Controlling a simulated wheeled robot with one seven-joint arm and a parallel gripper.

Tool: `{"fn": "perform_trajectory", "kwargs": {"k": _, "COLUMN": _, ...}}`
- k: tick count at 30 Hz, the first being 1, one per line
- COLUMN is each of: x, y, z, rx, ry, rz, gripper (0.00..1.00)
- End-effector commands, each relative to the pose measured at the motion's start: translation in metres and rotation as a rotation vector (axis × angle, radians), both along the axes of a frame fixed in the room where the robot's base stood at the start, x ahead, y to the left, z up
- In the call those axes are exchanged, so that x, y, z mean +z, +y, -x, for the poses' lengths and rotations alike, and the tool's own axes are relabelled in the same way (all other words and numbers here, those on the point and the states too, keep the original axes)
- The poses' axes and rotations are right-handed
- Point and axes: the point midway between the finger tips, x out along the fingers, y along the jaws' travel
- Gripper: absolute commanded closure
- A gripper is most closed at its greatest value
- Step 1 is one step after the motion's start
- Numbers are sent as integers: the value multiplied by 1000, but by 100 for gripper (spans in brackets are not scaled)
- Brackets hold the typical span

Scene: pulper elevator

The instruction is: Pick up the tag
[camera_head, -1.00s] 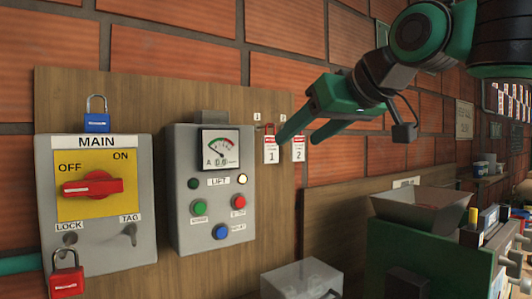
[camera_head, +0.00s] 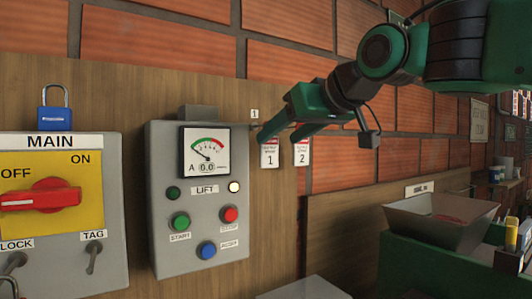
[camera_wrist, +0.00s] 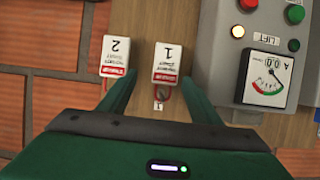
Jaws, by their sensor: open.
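Two white tags with red headers hang on the wooden board. Tag 1 (camera_head: 269,153) is on the left and tag 2 (camera_head: 303,152) is to its right. The wrist view is upside down; there tag 1 (camera_wrist: 166,64) hangs by a red loop and lies between the two finger lines, while tag 2 (camera_wrist: 118,60) is by the left finger's tip. My gripper (camera_head: 280,137) is open and empty, its green fingers in front of the board close to the tops of the tags. The wrist view also shows my gripper's fingers (camera_wrist: 164,85). I cannot tell whether a finger touches a tag.
Left of the tags is the grey LIFT box (camera_head: 200,195) with a gauge and buttons. Further left is the MAIN switch box (camera_head: 60,210) with a blue padlock (camera_head: 55,108) on top. A hopper (camera_head: 440,222) stands at the right. Brick wall surrounds the board.

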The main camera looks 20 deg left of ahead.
Motion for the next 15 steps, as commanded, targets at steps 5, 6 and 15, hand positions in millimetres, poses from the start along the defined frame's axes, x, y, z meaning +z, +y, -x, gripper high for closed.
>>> {"fn": "perform_trajectory", "kwargs": {"k": 5, "x": -4, "y": 10, "z": -4, "rx": 2, "ry": 0, "rz": 0, "gripper": 42}}
{"fn": "perform_trajectory", "kwargs": {"k": 6, "x": -6, "y": 14, "z": -5, "rx": 2, "ry": 0, "rz": 0, "gripper": 42}}
{"fn": "perform_trajectory", "kwargs": {"k": 15, "x": -20, "y": 43, "z": -24, "rx": 3, "ry": -1, "rz": 1, "gripper": 42}}
